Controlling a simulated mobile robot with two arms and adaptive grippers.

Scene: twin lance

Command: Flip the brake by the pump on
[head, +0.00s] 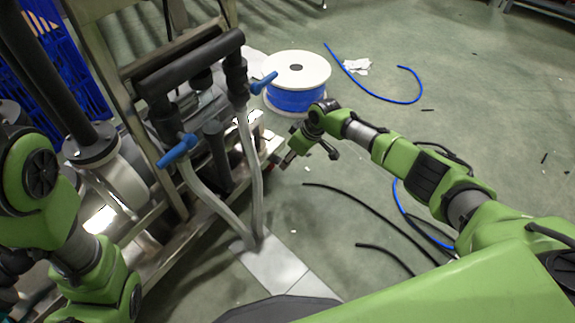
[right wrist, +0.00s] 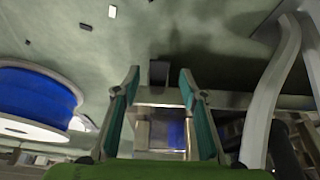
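The pump assembly (head: 195,75), a metal frame with black pipes and two blue-handled valves, stands at the left in the head view. My right gripper (head: 283,160) is low beside the frame's right end, close to its base. In the right wrist view its two fingers (right wrist: 157,80) are apart, with nothing clamped. A small dark tab (right wrist: 159,72) shows between the fingertips, with a metal bracket (right wrist: 160,130) below it in the picture. The tab may be the brake, but I cannot tell its position or whether a finger touches it. My left arm shows at the left; its gripper is out of view.
A spool of blue hose (head: 297,85) stands on the floor behind my right gripper. Two grey hoses (head: 254,190) run from the valves down to the floor. Loose black hoses (head: 360,205) and a blue hose (head: 400,100) lie on the right. A blue crate (head: 75,60) is at far left.

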